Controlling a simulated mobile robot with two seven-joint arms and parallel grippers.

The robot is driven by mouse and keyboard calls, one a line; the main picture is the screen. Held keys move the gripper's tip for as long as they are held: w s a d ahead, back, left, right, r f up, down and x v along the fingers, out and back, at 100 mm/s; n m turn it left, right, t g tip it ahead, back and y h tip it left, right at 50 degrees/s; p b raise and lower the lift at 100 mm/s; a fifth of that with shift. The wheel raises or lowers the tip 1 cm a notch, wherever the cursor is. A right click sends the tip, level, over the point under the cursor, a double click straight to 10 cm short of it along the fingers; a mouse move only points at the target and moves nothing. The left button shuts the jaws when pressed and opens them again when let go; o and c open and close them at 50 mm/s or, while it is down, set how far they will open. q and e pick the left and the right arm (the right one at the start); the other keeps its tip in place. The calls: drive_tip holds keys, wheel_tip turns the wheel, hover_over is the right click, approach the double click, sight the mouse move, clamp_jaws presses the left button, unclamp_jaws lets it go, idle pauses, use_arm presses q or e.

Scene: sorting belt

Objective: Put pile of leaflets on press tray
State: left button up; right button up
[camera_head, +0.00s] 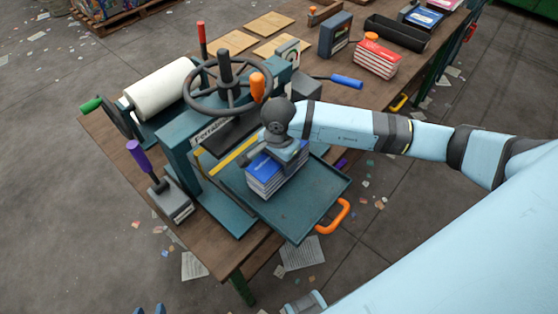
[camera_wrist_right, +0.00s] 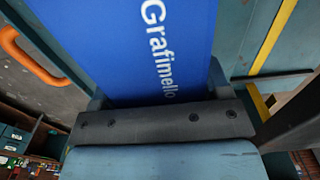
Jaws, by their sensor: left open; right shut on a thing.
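The pile of leaflets (camera_head: 270,180), white-edged with a blue top cover, is over the left part of the dark teal press tray (camera_head: 300,212). Its blue cover, lettered "Grafimello", fills the top of the right wrist view (camera_wrist_right: 130,45). My right gripper (camera_head: 282,157) is shut on the pile from above; the fingers partly hide it. I cannot tell whether the pile's underside touches the tray. The tray sticks out from the press (camera_head: 190,130) and has an orange handle (camera_head: 333,217).
The press's handwheel (camera_head: 228,85) rises just left of my right wrist. A purple-handled stamp (camera_head: 160,185) and a white roll (camera_head: 162,92) stand further left. A red-covered pile (camera_head: 375,58) and a dark trough (camera_head: 397,32) are at the back. Paper scraps litter the floor.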

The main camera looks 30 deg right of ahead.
drive_tip(key=shift+f, duration=0.8)
drive_tip(key=o, duration=1.3)
drive_tip(key=shift+c, duration=0.2)
use_arm(q)
drive_tip(key=shift+r, duration=0.2)
use_arm(e)
drive_tip(key=shift+r, duration=0.25)
wheel_tip(320, 180, up, 6)
drive_tip(key=shift+r+b, duration=0.15)
drive_tip(key=shift+b, duration=0.25)
drive_tip(key=shift+r, duration=0.5)
use_arm(q)
drive_tip(key=shift+f, duration=0.25)
